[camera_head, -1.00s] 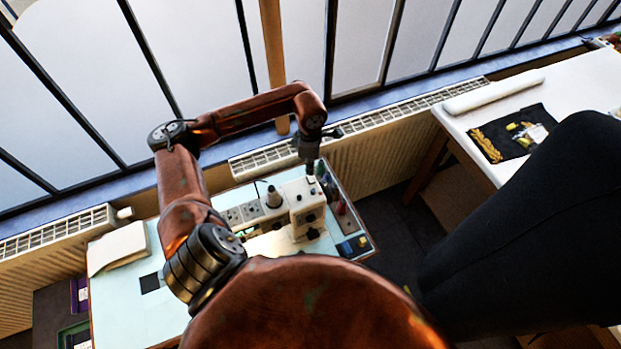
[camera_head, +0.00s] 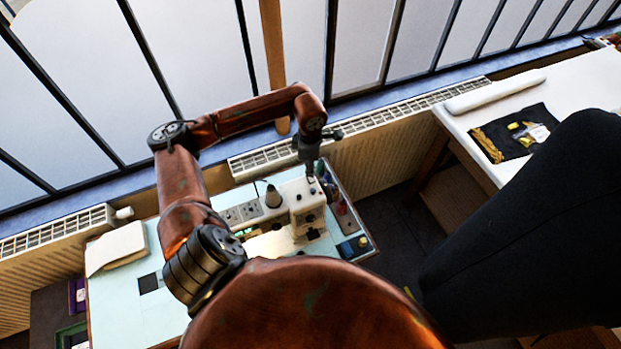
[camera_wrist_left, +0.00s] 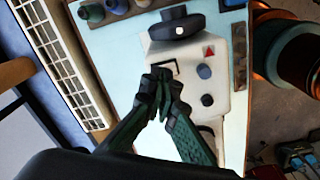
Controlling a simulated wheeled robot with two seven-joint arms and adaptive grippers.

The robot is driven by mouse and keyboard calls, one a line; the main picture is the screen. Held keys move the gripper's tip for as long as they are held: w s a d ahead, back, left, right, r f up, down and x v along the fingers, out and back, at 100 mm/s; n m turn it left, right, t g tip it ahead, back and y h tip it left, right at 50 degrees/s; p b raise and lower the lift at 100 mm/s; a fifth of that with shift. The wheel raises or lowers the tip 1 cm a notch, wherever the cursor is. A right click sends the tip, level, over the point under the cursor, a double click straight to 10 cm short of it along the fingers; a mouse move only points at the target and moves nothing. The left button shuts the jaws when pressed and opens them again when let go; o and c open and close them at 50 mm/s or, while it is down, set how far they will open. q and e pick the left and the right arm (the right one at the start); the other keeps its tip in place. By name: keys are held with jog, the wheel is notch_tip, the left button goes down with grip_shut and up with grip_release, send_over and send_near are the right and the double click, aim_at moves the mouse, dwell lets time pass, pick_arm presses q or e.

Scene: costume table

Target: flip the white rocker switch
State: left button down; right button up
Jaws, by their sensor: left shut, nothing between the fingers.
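A white sewing machine (camera_head: 307,208) stands on a pale blue table in the head view. It also shows in the left wrist view (camera_wrist_left: 212,92), with a black handwheel, a red triangle mark and round knobs. A small white panel with a dark outline, which looks like the rocker switch (camera_wrist_left: 173,66), lies just beyond my fingertips in the wrist view. My left gripper (camera_head: 311,174) points down at the machine's right end. In the wrist view its fingertips (camera_wrist_left: 164,78) are together and empty, very close to the switch; I cannot tell whether they touch it. My right gripper is not in view.
The pale blue table (camera_head: 120,302) also holds a folded white cloth (camera_head: 116,248), a grey socket panel (camera_head: 240,213) and small bottles. A ribbed radiator (camera_head: 370,152) stands behind it. A white table (camera_head: 575,95) and a large black form (camera_head: 530,235) are at right.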

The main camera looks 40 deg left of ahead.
pick_arm(q)
jog(key=shift+f+b, duration=0.55)
jog(key=shift+f, duration=0.15)
jog(key=shift+r, duration=0.15)
jog(key=shift+r+p, duration=0.4)
jog(key=shift+r, duration=0.15)
jog(key=shift+r+p, duration=0.75)
jog(key=shift+r, duration=1.25)
jog(key=shift+r+p, duration=0.35)
jog(key=shift+r, duration=0.5)
